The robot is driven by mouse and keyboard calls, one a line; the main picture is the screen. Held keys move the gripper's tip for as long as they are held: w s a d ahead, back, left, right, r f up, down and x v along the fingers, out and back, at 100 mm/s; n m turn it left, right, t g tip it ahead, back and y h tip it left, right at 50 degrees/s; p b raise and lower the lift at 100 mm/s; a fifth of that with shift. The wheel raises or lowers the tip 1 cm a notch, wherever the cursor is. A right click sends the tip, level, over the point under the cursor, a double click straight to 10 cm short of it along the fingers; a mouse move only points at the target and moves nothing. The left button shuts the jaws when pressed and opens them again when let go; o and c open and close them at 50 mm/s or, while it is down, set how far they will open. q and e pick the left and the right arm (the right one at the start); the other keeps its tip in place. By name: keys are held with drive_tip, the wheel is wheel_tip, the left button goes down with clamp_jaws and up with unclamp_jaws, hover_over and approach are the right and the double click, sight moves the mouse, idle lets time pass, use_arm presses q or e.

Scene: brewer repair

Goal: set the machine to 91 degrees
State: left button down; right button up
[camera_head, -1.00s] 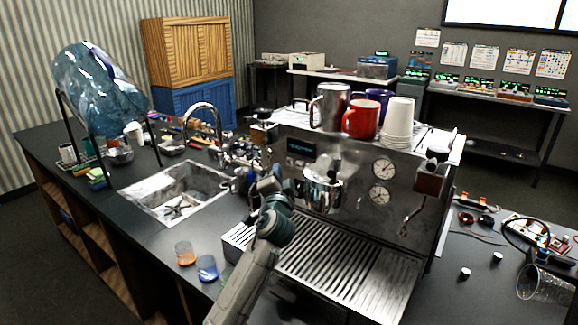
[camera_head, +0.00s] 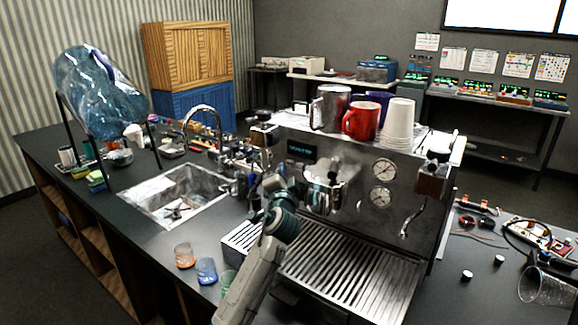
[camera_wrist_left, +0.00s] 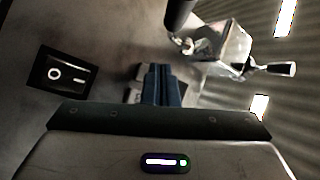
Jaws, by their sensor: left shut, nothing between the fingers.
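The machine is a steel espresso machine (camera_head: 365,225) in the middle of the head view. Its small dark display (camera_head: 302,150) shows teal text, too small to read. My left gripper (camera_head: 272,181) is in front of the machine's left front, below and left of the display. In the left wrist view its dark blue fingers (camera_wrist_left: 162,86) are shut and empty, over a small pale plate (camera_wrist_left: 133,92) on the steel panel. The fingers partly hide this plate, and I cannot tell whether they touch it. A black rocker switch (camera_wrist_left: 62,75) sits left of them. My right gripper is out of view.
Mugs, including a red one (camera_head: 361,121), and stacked white cups (camera_head: 397,120) stand on the machine. Two round gauges (camera_head: 383,182) are on its front. A drip grate (camera_head: 345,265) lies below. Small glasses (camera_head: 206,270) stand left of my arm, before the sink (camera_head: 160,190).

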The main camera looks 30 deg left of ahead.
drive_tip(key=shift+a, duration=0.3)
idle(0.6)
use_arm(q)
drive_tip(key=shift+w, duration=0.15)
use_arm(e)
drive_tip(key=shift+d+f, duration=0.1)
use_arm(q)
drive_tip(key=shift+w, duration=0.3)
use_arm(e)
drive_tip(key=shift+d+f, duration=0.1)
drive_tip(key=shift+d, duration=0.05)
use_arm(q)
drive_tip(key=shift+w+b, duration=0.4)
drive_tip(key=shift+w, duration=0.05)
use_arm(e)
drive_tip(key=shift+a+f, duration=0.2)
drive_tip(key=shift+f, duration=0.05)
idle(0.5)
use_arm(q)
drive_tip(key=shift+s, duration=0.15)
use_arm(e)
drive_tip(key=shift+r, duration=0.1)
use_arm(q)
drive_tip(key=shift+s, duration=0.75)
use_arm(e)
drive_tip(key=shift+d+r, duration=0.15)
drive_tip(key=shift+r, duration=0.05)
